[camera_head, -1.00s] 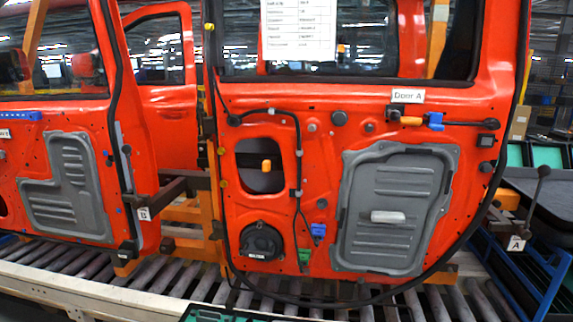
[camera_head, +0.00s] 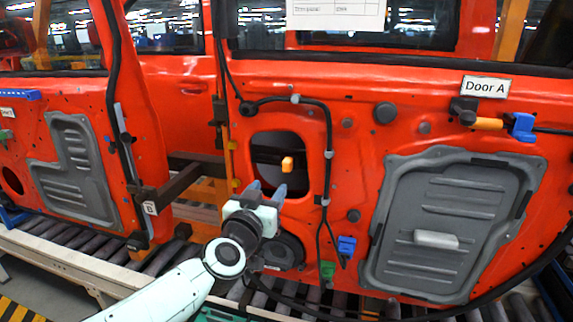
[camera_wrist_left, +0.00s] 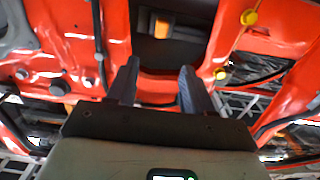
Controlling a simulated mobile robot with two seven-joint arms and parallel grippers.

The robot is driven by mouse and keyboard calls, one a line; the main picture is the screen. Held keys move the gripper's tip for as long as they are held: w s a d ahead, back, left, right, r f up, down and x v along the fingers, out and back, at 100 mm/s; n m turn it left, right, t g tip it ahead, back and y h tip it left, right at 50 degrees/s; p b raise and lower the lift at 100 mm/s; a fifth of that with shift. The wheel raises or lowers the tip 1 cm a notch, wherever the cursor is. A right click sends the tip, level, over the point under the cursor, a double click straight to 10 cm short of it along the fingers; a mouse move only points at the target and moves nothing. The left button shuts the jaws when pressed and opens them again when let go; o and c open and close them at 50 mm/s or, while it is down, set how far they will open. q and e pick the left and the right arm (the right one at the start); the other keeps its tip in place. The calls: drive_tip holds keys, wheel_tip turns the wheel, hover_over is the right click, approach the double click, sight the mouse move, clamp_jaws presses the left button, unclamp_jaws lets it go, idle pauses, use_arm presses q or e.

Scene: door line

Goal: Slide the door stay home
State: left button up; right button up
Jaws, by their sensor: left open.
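An orange tab (camera_head: 287,164) on a dark part (camera_head: 262,156) sits in the cut-out of the red Door A (camera_head: 360,130). It is the likeliest door stay, but I cannot be sure. The orange tab also shows ahead of the fingers in the left wrist view (camera_wrist_left: 162,28). My left gripper (camera_head: 266,192) is open, its two blue-grey fingers pointing up at the lower edge of the cut-out. In the left wrist view the left gripper (camera_wrist_left: 159,68) has nothing between its fingers, and the tab lies beyond the tips. My right gripper is not in view.
A black cable (camera_head: 328,150) runs down right of the cut-out. A round black speaker (camera_head: 284,250) is partly behind my left arm. A grey panel (camera_head: 450,205), blue connector (camera_head: 346,246) and green connector (camera_head: 327,270) are at the right. Door B's dark bracket (camera_head: 178,186) stands at left.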

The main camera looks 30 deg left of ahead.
sight(286, 163)
use_arm(q)
drive_tip(key=p+x, duration=0.1)
drive_tip(key=x, duration=1.2)
drive_tip(key=shift+a, duration=0.1)
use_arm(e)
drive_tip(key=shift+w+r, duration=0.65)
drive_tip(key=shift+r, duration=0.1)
